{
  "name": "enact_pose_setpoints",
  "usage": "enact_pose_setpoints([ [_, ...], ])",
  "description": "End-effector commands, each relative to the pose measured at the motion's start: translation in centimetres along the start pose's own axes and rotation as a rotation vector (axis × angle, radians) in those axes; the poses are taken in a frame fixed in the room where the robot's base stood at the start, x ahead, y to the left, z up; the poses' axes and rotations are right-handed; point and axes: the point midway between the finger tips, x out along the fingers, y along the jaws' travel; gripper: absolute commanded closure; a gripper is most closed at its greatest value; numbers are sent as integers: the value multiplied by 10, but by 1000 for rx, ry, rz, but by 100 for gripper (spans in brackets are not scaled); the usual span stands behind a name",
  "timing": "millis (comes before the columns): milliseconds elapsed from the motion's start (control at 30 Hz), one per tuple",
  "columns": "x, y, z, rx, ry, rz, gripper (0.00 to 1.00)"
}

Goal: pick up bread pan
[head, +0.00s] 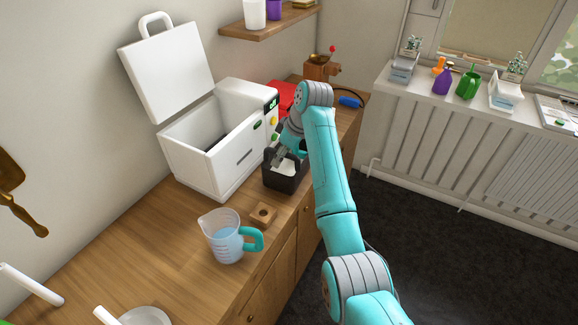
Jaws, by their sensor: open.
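The bread pan (284,183) is a dark, open-topped box on the wooden counter, just right of the white bread maker. Something pale shows inside it. My gripper (279,160) comes down from the upper right, with its fingers at the pan's rim and over its opening. It is open. The fingertips are small and partly hidden, so I cannot tell whether they touch the pan. My arm covers the area right of the pan.
The bread maker (205,170) has its lid (168,75) raised. A measuring jug (226,240) with a teal handle and a small wooden block (263,214) stand nearer on the counter (135,235). A red object (281,96) and a coffee grinder (321,68) are behind.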

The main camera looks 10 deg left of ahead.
Motion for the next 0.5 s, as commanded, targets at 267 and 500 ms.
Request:
enact_pose_setpoints([
  [267,0,0,0,0,0,0,65],
  [500,0,0,0,0,0,0,100],
])
